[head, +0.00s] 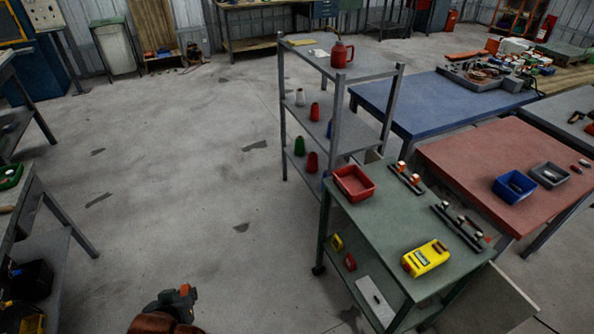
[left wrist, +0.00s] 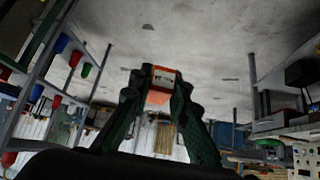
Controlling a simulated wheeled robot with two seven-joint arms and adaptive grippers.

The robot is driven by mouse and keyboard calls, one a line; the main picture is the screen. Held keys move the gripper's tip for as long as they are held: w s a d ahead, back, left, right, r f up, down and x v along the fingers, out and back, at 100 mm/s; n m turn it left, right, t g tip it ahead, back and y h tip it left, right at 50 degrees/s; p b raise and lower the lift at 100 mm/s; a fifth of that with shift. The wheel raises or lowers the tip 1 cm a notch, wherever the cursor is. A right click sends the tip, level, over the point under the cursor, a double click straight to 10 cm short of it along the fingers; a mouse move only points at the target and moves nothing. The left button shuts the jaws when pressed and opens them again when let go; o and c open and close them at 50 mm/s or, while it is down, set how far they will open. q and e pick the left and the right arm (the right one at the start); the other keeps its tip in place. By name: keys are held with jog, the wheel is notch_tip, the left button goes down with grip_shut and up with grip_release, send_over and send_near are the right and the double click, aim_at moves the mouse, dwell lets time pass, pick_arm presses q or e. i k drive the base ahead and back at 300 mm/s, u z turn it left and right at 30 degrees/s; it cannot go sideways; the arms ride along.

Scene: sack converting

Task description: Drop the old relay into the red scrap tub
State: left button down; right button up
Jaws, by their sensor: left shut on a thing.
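The red scrap tub (head: 353,183) is an open, shallow tray on the back left corner of the green cart (head: 377,228). It looks empty. My left gripper (head: 181,297) is low in the head view, over the bare floor, well to the left of the cart and apart from the tub. In the left wrist view my left gripper (left wrist: 158,88) is shut on a small orange block with a pale face, the old relay (left wrist: 162,74). Only a bit of the relay's orange (head: 184,289) shows in the head view. My right gripper is not in view.
The cart also carries two dark rails with small parts (head: 405,178) (head: 460,227) and a yellow meter (head: 425,257). A grey shelf rack (head: 340,69) stands behind the cart. A red-topped table (head: 480,168) is at its right. Floor left of the cart is clear.

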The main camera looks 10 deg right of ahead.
aim_at(353, 182)
jog(key=z, duration=0.8)
jog(key=i, duration=0.9)
jog(key=z, duration=1)
